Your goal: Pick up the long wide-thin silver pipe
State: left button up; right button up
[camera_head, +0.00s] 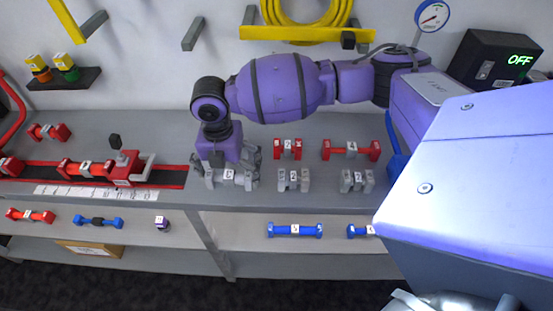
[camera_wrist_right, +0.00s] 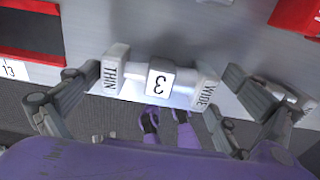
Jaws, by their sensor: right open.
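A silver pipe (camera_wrist_right: 160,80) marked THIN on its left end, 3 in the middle and WIDE on its right end lies on the grey bench near its front edge. In the head view this silver pipe (camera_head: 229,176) is partly hidden by my right gripper (camera_head: 231,171). My right gripper (camera_wrist_right: 160,88) is open and directly over it, one finger beyond each end in the wrist view; contact cannot be told. Two other silver pipes, a middle one (camera_head: 293,180) and a right one (camera_head: 357,181), lie to the right. My left gripper is not in view.
Red pipes, one short (camera_head: 288,149) and one longer (camera_head: 351,150), lie behind the silver ones. A red-edged track with a ruler (camera_head: 95,191) is at left. Blue pipes (camera_head: 295,230) sit on the lower shelf. A gauge (camera_head: 432,15) and an OFF display (camera_head: 518,59) stand at right.

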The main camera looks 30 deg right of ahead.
jog(key=c, duration=0.3)
jog(key=shift+r, duration=0.1)
jog(key=c, duration=0.7)
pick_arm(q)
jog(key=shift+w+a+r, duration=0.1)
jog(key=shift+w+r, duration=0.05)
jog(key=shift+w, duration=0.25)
pick_arm(e)
jog(key=shift+r, duration=0.1)
